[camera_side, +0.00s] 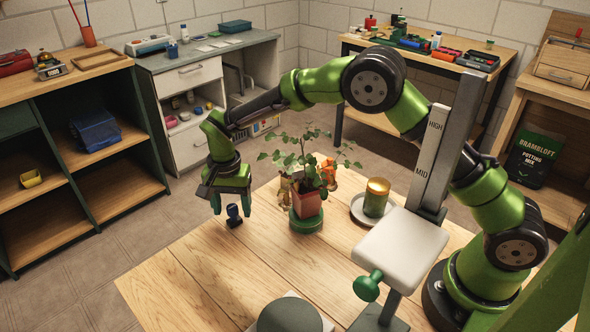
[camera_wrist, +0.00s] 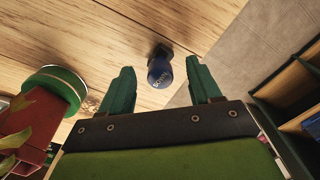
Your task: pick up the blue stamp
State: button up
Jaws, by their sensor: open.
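The blue stamp (camera_side: 234,214) stands upright on the wooden table near its far left edge. In the wrist view the stamp (camera_wrist: 160,70) shows its rounded dark blue top with small pale lettering, and a dark base behind it. My gripper (camera_side: 230,207) is just above and around the stamp in the side view, pointing down. In the wrist view my gripper (camera_wrist: 162,84) has its two green fingers apart, with the stamp's top between the tips and a gap on each side. Whether either finger touches the stamp cannot be seen clearly.
A potted plant in a red pot (camera_side: 309,202) on a green round base (camera_side: 306,221) stands close right of my gripper, with small orange figures behind. A candle (camera_side: 376,196) on a plate and a white-topped stand (camera_side: 402,246) are farther right. The front-left table (camera_side: 200,270) is clear.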

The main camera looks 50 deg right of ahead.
jog(key=shift+f, duration=1.45)
jog(key=shift+r, duration=0.1)
jog(key=c, duration=1)
